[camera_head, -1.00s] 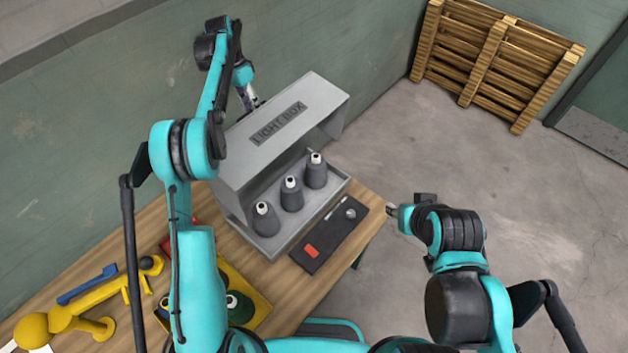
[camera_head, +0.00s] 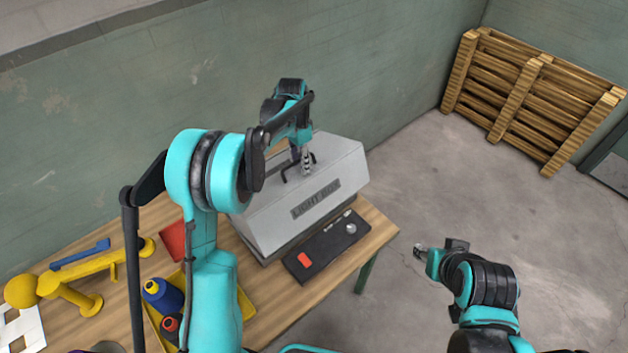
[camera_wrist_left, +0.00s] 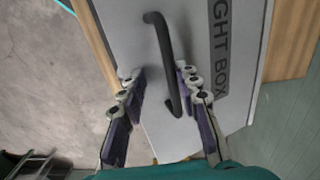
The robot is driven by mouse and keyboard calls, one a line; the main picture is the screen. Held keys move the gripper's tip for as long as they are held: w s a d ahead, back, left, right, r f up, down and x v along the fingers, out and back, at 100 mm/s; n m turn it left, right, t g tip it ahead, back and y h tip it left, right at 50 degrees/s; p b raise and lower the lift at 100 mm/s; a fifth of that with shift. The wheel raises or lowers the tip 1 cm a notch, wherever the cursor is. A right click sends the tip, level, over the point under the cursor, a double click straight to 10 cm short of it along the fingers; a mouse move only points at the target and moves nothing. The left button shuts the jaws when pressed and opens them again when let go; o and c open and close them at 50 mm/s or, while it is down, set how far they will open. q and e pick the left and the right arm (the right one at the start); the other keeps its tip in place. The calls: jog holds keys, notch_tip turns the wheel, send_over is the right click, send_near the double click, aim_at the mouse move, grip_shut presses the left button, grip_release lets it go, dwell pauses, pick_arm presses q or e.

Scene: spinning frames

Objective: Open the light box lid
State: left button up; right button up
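The grey light box (camera_head: 265,215) stands on the wooden workbench with its lid (camera_head: 340,168) down, covering the inside. The lid bears a dark label plate. A dark bar handle (camera_wrist_left: 163,55) sits on the lid in the left wrist view and partly shows in the head view (camera_head: 286,171). My left gripper (camera_head: 307,168) is over the lid at the handle. In the left wrist view its two fingers (camera_wrist_left: 163,92) are apart, with the handle's lower part between them and gaps showing. My right gripper (camera_head: 420,249) is off the bench's right side, too small to read.
A yellow bin (camera_head: 250,303) with spools and a yellow fixture (camera_head: 75,290) are at left.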

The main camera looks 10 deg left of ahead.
aim_at(302, 182)
pick_arm(q)
jog(key=f, duration=0.2)
jog(key=s+d+f+t+y+b, duration=0.1)
jog(key=d+f+y, duration=0.1)
jog(key=f, duration=0.1)
jog(key=shift+s+f+t+b, duration=0.3)
jog(key=shift+t+b, duration=0.1)
jog(key=r, duration=0.5)
jog(key=s+d+r+p, duration=0.1)
jog(key=r, duration=0.2)
jog(key=shift+s+a+f+n+t+b, duration=0.1)
jog(key=shift+s+f+n+t+b, duration=0.1)
jog(key=shift+s+b, duration=0.35)
jog(key=shift+s+a+f+n+t+b, duration=0.1)
jog(key=shift+s+f+b, duration=0.1)
jog(key=shift+s+b, duration=0.3)
jog(key=shift+s+a, duration=0.2)
jog(key=shift+s, duration=0.4)
jog(key=shift+s+n, duration=0.15)
jog(key=shift+n, duration=0.15)
